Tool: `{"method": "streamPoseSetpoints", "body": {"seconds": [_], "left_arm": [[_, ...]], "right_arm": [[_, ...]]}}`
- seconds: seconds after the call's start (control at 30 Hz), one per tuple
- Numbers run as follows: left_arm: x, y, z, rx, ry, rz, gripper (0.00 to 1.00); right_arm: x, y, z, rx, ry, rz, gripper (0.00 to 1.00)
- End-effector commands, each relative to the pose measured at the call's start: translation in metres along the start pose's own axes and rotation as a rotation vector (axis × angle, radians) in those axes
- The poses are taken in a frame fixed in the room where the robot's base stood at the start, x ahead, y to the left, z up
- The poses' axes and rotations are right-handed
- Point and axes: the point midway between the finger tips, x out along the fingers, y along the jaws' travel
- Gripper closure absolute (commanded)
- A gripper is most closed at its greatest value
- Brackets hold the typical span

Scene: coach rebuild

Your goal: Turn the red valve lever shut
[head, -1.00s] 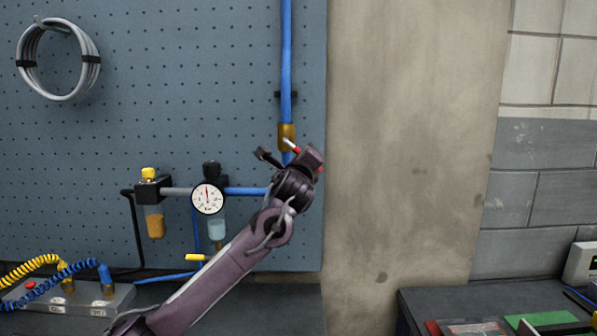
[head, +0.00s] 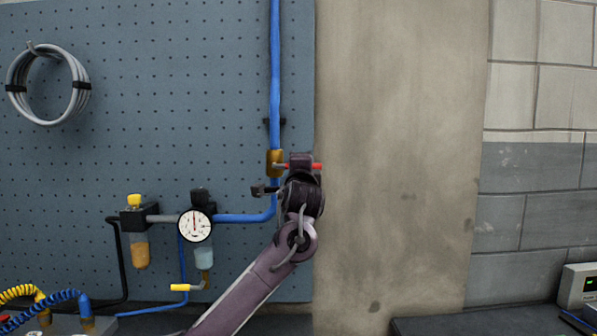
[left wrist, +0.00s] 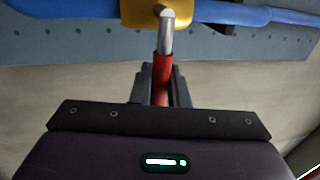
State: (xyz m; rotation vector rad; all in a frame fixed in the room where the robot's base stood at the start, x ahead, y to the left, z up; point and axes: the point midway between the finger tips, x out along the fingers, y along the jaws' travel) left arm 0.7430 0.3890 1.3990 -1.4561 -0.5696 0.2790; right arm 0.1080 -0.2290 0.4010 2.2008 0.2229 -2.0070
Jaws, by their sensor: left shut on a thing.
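The brass valve (head: 274,158) sits on the vertical blue pipe near the pegboard's right edge. Its red lever (head: 317,166) points right, about level and across the pipe. My left gripper (head: 301,163) is shut on the lever, whose red tip shows past the jaw. In the left wrist view the red lever (left wrist: 162,72) runs between the dark fingers (left wrist: 160,88), with its silver shank reaching the brass valve body (left wrist: 150,13). The gripped part of the lever is partly hidden. My right gripper is not in view.
A pressure gauge (head: 195,225) with regulator and bowls hangs left of my arm. A coil of grey hose (head: 48,84) hangs at upper left. Coiled yellow and blue hoses are at lower left. Bare wall (head: 400,150) lies right of the valve.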

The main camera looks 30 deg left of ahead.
Motion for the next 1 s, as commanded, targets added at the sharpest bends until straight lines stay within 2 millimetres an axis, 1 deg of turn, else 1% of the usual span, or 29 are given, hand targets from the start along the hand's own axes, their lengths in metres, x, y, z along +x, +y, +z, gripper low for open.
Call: {"method": "streamPoseSetpoints", "body": {"seconds": [0.2, 0.57, 0.6, 0.7, 1.0], "left_arm": [[0.0005, -0.0025, 0.0011, -0.031, -0.007, -0.001, 1.00], [0.0006, -0.0029, 0.0015, -0.033, -0.008, -0.002, 1.00], [0.0006, -0.0029, 0.0016, -0.033, -0.008, -0.002, 0.80], [0.0006, -0.0026, 0.0013, -0.032, -0.008, -0.001, 0.67], [-0.0009, -0.0015, 0.0004, -0.029, -0.006, -0.001, 0.66]], "right_arm": [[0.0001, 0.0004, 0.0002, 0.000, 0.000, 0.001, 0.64], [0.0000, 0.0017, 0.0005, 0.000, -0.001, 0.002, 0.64], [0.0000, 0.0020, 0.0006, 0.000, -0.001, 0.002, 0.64], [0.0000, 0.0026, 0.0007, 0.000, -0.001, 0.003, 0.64], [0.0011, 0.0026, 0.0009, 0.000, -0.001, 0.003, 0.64]]}}
